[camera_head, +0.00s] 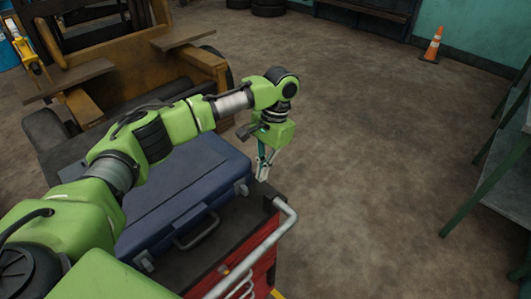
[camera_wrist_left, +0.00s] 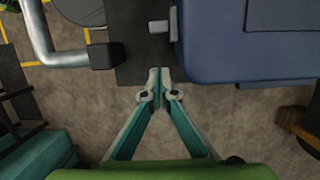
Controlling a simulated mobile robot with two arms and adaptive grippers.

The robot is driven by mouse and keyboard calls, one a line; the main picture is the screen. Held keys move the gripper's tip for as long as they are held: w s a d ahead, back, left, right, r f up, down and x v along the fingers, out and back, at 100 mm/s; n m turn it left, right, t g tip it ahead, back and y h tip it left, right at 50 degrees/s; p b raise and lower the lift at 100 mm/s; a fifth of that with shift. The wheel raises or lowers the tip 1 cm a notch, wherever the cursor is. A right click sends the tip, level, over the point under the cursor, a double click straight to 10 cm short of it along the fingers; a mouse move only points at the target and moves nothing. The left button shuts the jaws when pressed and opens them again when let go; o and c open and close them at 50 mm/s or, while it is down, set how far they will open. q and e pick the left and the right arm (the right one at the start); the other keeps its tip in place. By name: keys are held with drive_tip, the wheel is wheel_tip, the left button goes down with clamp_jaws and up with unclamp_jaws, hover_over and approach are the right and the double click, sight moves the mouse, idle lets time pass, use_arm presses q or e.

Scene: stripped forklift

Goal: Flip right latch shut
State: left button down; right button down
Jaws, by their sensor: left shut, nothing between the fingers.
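A blue case (camera_head: 170,190) lies closed on top of a red tool cart (camera_head: 262,275), its handle (camera_head: 200,232) facing the cart's silver bar. The right latch (camera_head: 242,188) is a small grey piece at the case's front edge near its right corner. In the left wrist view the latch (camera_wrist_left: 158,27) sticks out from the side of the blue case (camera_wrist_left: 240,40). My left gripper (camera_head: 262,175) is shut and empty, pointing down just beyond the case's right end. In the left wrist view its fingertips (camera_wrist_left: 159,73) meet below the latch, apart from it. My right gripper is not in view.
The cart's silver push bar (camera_head: 262,245) and its black corner (camera_head: 268,192) stand close to the gripper. A yellow forklift (camera_head: 110,75) is behind the case. A green-legged table (camera_head: 500,165) stands at the right. The floor between is clear, with an orange cone (camera_head: 433,45) far back.

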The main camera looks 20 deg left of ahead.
sight(244, 188)
use_arm(q)
drive_tip(key=s, duration=0.1)
drive_tip(key=s+a+p, duration=0.1)
drive_tip(key=s, duration=0.1)
drive_tip(key=shift+a+r, duration=0.1)
drive_tip(key=shift+s+a, duration=0.1)
drive_tip(key=shift+s, duration=0.3)
drive_tip(key=p, duration=0.1)
drive_tip(key=s+p, duration=0.1)
drive_tip(key=p, duration=0.1)
drive_tip(key=shift+s+a+r, duration=0.15)
drive_tip(key=shift+s+a, duration=0.05)
drive_tip(key=shift+s, duration=0.05)
drive_tip(key=shift+s+a+p, duration=0.15)
drive_tip(key=shift+s+p, duration=0.15)
drive_tip(key=shift+p, duration=0.1)
drive_tip(key=shift+s+a+f, duration=0.1)
drive_tip(key=shift+s+f, duration=0.1)
drive_tip(key=shift+s, duration=0.1)
drive_tip(key=shift+w+f, duration=0.1)
